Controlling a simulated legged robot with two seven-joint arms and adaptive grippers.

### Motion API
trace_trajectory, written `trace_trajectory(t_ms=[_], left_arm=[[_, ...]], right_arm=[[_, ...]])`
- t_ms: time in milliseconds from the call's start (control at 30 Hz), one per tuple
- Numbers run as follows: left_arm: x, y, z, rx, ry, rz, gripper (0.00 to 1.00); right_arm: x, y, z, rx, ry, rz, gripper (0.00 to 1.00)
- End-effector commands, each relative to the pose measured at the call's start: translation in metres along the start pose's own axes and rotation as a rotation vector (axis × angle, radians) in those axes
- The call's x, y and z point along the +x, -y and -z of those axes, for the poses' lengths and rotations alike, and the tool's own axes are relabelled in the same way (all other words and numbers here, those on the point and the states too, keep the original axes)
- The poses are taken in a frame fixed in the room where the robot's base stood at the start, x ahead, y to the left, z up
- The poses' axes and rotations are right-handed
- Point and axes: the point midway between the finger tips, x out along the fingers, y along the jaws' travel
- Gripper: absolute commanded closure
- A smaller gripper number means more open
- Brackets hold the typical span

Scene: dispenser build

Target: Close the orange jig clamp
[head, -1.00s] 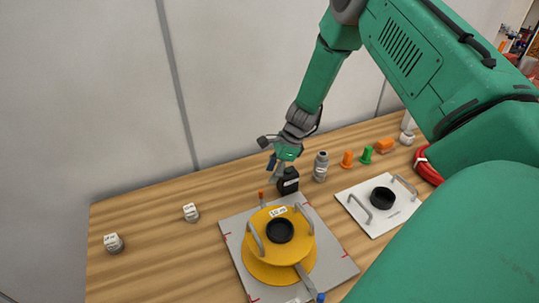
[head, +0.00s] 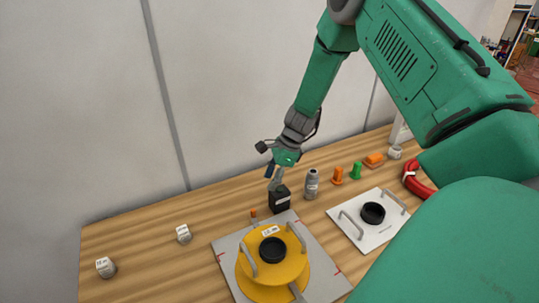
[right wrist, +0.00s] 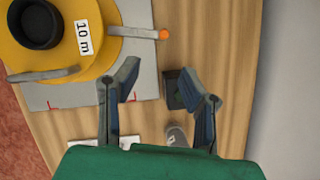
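The orange-tipped clamp (head: 253,212) is at the back edge of the grey jig plate (head: 228,244). In the right wrist view its orange tip (right wrist: 163,34) ends a pale lever pointing away from the yellow round part (right wrist: 100,50). I cannot tell how far it is closed. My right gripper (head: 271,180) is above the table behind the plate, by a small black block (head: 280,199). In the right wrist view the gripper (right wrist: 158,76) has its fingers apart with nothing between the tips, and is apart from the orange tip. My left gripper is not in view.
A grey bottle (head: 312,185) stands right of the block, with orange (head: 338,175) and green (head: 356,171) pieces beyond. A white plate (head: 352,232) with handles lies right. Small pale-topped pieces (head: 183,233) stand left. The wall (head: 240,90) is close behind.

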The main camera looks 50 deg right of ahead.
Motion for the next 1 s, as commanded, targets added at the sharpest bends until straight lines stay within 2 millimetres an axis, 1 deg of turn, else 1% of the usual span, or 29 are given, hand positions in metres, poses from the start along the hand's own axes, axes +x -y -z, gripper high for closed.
trace_trajectory(t_ms=[300,367,433,567,800,900,1000], left_arm=[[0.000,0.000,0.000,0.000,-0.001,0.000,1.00],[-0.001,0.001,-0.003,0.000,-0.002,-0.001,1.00],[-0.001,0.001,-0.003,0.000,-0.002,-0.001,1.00],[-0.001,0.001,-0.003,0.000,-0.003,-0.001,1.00],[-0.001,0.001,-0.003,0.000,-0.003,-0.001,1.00],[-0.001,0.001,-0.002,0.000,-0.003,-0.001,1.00],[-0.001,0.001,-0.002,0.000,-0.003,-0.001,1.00]], right_arm=[[-0.001,0.000,0.000,0.000,0.000,0.001,0.64],[-0.003,0.001,-0.001,-0.001,0.001,0.001,0.64],[-0.010,0.001,-0.001,-0.002,0.002,0.002,0.64],[-0.032,0.001,-0.001,-0.002,0.002,0.003,0.64],[-0.084,0.002,-0.001,-0.001,0.001,0.003,0.64],[-0.100,0.003,0.000,-0.001,0.001,0.003,0.64],[-0.111,0.003,0.000,-0.002,0.000,0.000,0.64]])
